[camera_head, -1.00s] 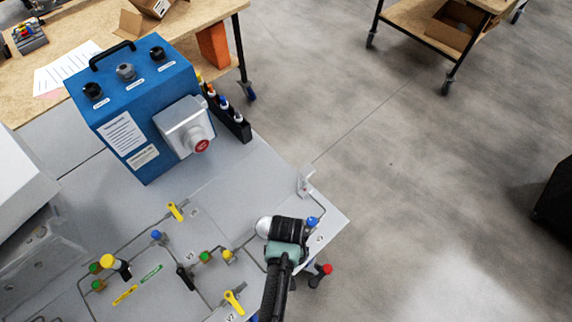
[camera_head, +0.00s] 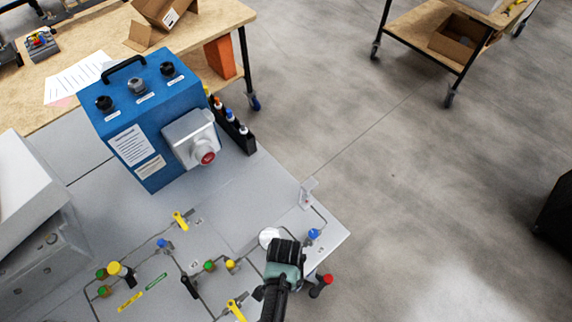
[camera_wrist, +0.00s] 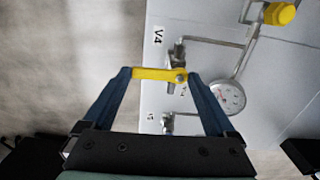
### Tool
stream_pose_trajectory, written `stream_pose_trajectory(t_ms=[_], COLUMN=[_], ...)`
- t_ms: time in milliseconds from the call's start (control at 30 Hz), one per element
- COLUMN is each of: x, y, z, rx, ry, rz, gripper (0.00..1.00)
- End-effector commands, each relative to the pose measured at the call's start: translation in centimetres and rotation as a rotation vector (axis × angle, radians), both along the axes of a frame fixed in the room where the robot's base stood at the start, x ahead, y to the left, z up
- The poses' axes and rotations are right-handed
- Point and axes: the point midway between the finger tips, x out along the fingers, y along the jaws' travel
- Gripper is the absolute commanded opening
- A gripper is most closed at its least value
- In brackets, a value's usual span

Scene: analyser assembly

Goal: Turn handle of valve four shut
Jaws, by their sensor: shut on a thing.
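The yellow lever handle of valve four (camera_wrist: 150,73) lies crosswise between the fingertips of my gripper (camera_wrist: 160,80) in the wrist view. My blue fingers are shut on it, one at each end. The handle's right end joins the metal valve body (camera_wrist: 177,55) by a round bolt, beside the label "V4" (camera_wrist: 157,35). In the head view my gripper (camera_head: 285,268) is over the front right part of the grey panel (camera_head: 230,208). It hides valve four there.
Another yellow lever (camera_head: 235,310), a blue knob (camera_head: 314,234) and a red-tipped part (camera_head: 327,278) are near my gripper. The blue box (camera_head: 150,118) stands farther back.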

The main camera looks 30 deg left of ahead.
Motion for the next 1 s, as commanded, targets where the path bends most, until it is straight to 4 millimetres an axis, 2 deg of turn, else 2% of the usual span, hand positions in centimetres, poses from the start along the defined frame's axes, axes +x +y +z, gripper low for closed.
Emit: stream_pose_trajectory(t_ms=[633,667,700,1000], x=[0.04,0.04,0.04,-0.05], y=[0.04,0.04,0.03,0.03], z=[0.09,0.09,0.09,0.20], rx=[0.001,0.001,0.001,0.001], ry=[-0.003,-0.003,-0.003,-0.001], rz=[-0.057,-0.057,-0.057,-0.054], gripper=[0.35,0.93,1.00,1.00])
